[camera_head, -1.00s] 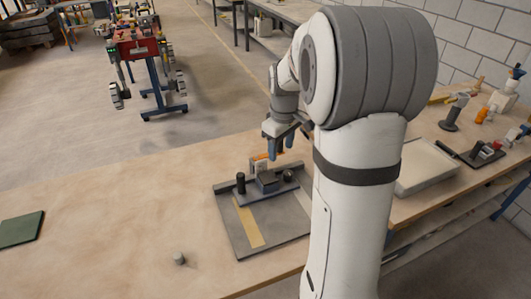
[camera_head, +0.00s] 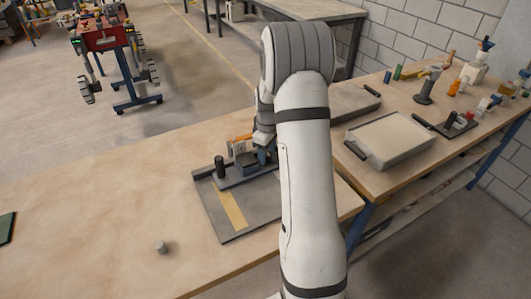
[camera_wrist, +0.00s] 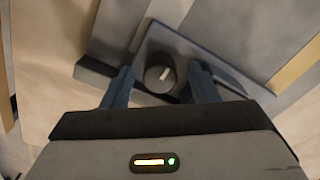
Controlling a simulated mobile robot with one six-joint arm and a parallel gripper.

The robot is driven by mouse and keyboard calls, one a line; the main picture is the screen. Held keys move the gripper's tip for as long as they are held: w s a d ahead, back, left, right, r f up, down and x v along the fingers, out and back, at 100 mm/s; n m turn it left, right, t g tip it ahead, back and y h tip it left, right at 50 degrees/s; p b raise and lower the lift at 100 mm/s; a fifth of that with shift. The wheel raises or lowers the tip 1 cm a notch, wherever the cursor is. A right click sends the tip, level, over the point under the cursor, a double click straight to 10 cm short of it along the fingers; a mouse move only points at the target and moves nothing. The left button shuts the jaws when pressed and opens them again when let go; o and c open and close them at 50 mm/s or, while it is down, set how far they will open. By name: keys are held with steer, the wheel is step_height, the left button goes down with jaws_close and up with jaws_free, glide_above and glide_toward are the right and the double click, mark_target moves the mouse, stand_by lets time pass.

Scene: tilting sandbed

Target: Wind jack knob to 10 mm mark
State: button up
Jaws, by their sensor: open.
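The knob (camera_wrist: 158,80) is a dark round cap with a short pale line on top, seen from above in the wrist view. My gripper (camera_wrist: 161,68) is open, with one blue finger on each side of the knob. I see small gaps beside it, and cannot tell whether either finger touches it. In the head view my gripper (camera_head: 262,157) is down at the right end of the fixture, and my arm hides the knob. The grey sandbed plate (camera_head: 215,208) lies on the bench with a dark block (camera_head: 247,161) at its back. No 10 mm mark is legible.
A black post (camera_head: 219,167) stands at the fixture's left end, and a yellow strip (camera_head: 231,205) runs along the plate. A small grey cylinder (camera_head: 161,247) stands on the bench in front. A pale tray (camera_head: 390,138) sits to the right. The bench's left part is mostly clear.

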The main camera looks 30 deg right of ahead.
steer(key=shift+f, duration=0.1)
steer(key=shift+c, duration=0.4)
steer(key=c, duration=0.9)
steer(key=shift+a, duration=0.3)
steer(key=shift+d+m, duration=0.3)
steer(key=shift+d, duration=0.05)
steer(key=m+b, duration=0.1)
steer(key=m, duration=0.3)
steer(key=m+b, duration=0.1)
steer(key=m, duration=0.4)
steer(key=m+b, duration=0.1)
steer(key=m, duration=0.9)
